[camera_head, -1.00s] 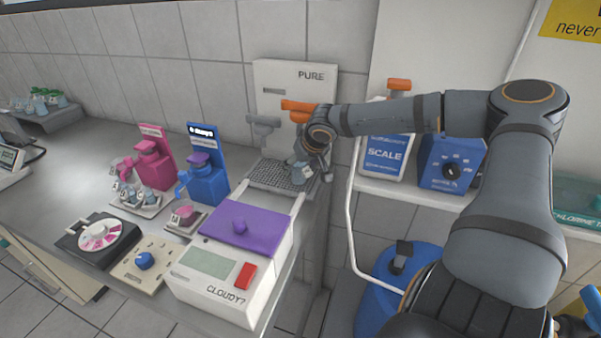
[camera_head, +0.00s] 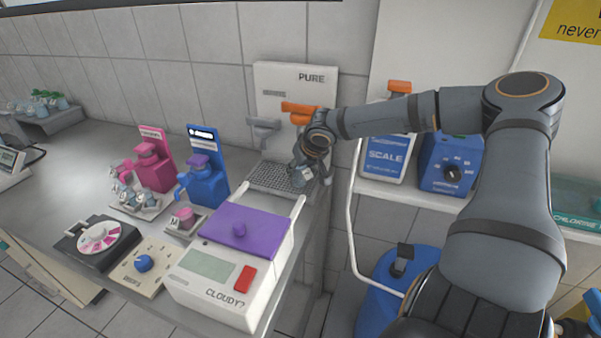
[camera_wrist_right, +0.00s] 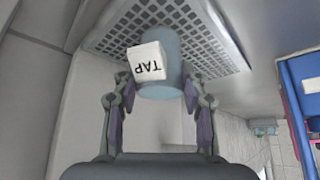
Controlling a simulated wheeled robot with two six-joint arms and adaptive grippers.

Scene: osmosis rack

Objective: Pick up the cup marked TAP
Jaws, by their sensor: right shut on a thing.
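The cup marked TAP (camera_wrist_right: 168,84) is blue-grey with a white label block, and shows best in the right wrist view. My right gripper (camera_wrist_right: 160,100) has a finger on each side of it and is shut on it. In the head view the right gripper (camera_head: 308,174) is at the right end of the perforated drip tray (camera_head: 268,177), below the PURE panel (camera_head: 310,98). The cup shows there only as a small pale shape (camera_head: 302,179), partly hidden by the fingers. My left gripper is not in view.
The white CLOUDY? box (camera_head: 212,288) with a purple lid stands in front. Pink (camera_head: 152,160) and blue (camera_head: 205,175) dispensers stand left of the tray. Grey and orange taps (camera_head: 298,108) project from the panel. A shelf with a SCALE bottle (camera_head: 387,153) is on the right.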

